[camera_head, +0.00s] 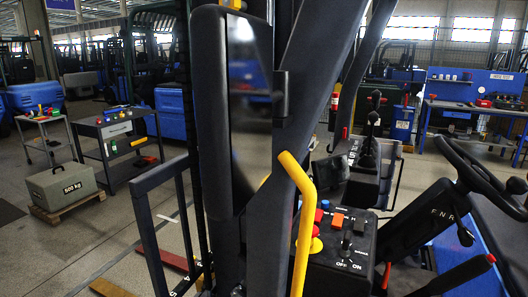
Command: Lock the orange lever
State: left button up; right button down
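A yellow-orange bent tube handle (303,215) rises in front of a black control box, right of the middle. The black control box (352,262) carries red and orange buttons and a black switch near the marking OFF ON. An orange block-shaped control (338,221) sits on its top. A thin lever with a red end (386,276) stands at the box's right side. I cannot tell which of these is the task's orange lever, or whether any is locked. Neither of my grippers is in view.
A dark upright frame with a glossy panel (248,110) blocks the middle. A steering wheel (480,180) and blue seat area are at right. A grey 500 kg block (62,186) on a pallet and a dark cart (120,130) stand at left, with open floor nearby.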

aim_at(388, 255)
jog(key=l+z, duration=0.1)
jog(key=z, duration=0.4)
jog(key=l+z, duration=0.1)
jog(key=z, duration=0.4)
jog(key=l+z, duration=0.1)
jog(key=z, duration=0.4)
